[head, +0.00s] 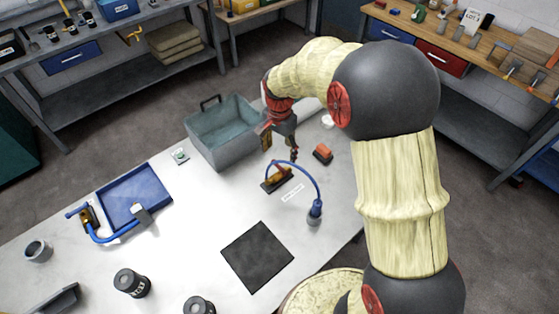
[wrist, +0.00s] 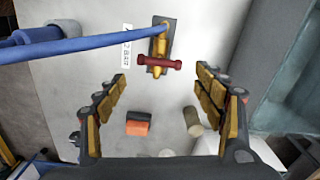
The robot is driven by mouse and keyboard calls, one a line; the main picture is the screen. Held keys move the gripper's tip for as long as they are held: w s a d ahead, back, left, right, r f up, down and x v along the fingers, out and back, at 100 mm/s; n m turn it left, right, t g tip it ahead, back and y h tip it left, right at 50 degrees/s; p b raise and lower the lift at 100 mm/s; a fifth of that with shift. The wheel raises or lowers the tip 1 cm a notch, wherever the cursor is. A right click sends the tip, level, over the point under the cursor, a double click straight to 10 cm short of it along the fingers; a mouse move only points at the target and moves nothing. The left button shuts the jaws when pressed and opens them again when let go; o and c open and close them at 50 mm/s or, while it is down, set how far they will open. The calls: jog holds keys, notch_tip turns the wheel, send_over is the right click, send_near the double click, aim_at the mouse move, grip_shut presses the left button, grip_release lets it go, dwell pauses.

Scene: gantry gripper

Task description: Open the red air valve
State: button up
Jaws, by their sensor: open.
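The red air valve has a brass body (wrist: 160,44) on a small dark plate, with a red bar handle (wrist: 157,64) lying crosswise over the body in the wrist view. In the head view the valve (head: 277,178) stands on the white table; its handle is hard to make out there. A blue hose (wrist: 80,45) runs from the valve's end. My gripper (wrist: 161,77) is open and empty. Its fingers lie to either side of the handle in the picture, apart from it. In the head view my gripper (head: 285,143) is above the table, just behind the valve.
A grey bin (head: 223,142) stands left of my gripper. An orange-black block (wrist: 137,124) and a beige cylinder (wrist: 193,120) lie near the valve. The hose (head: 309,178) arches to a connector (head: 315,212). A black mat (head: 257,257) and blue tray (head: 136,195) are farther off.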

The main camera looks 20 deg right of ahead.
aim_at(279, 166)
notch_tip(279, 166, down, 8)
jog(key=shift+r+b, duration=0.1)
jog(key=shift+b, duration=0.4)
jog(key=c, duration=0.3)
jog(key=c, duration=0.4)
jog(key=shift+c, duration=0.3)
